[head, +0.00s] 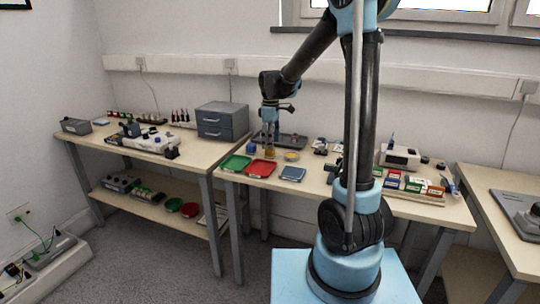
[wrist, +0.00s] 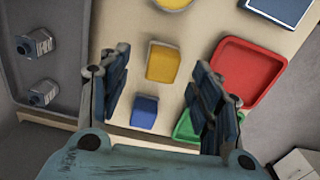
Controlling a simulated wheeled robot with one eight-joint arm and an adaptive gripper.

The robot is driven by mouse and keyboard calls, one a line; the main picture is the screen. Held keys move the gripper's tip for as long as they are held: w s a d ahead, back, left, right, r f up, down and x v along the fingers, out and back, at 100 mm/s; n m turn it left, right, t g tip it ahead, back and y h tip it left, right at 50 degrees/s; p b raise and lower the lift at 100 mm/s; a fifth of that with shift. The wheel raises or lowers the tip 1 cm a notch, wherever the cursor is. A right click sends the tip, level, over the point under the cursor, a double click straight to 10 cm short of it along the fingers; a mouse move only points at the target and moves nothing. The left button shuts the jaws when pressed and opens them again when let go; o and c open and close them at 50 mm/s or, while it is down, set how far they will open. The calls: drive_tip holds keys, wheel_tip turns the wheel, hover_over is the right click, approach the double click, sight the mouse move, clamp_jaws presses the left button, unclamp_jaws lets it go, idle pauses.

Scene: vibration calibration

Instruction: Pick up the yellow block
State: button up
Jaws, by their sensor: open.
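The yellow block (wrist: 162,63) lies on the wooden tabletop and appears between my gripper's fingertips in the wrist view. It also shows small below my gripper in the head view (head: 269,153). My gripper (wrist: 160,60) is open, with one finger to each side of the block in the picture. In the head view my gripper (head: 270,136) points down over the table's back left part. I cannot tell its exact height over the block. Nothing is held.
A blue block (wrist: 145,112) lies close to the yellow one. A red tray (wrist: 247,72), green tray (wrist: 183,128), blue tray (wrist: 284,9) and yellow dish (wrist: 172,3) are nearby. A grey tray with metal parts (wrist: 68,55) lies left. Grey drawers (head: 222,122) stand beside the arm.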

sight(270, 152)
drive_tip(key=shift+s+f, duration=0.1)
drive_tip(key=shift+f, duration=2.35)
drive_tip(key=c, duration=1.1)
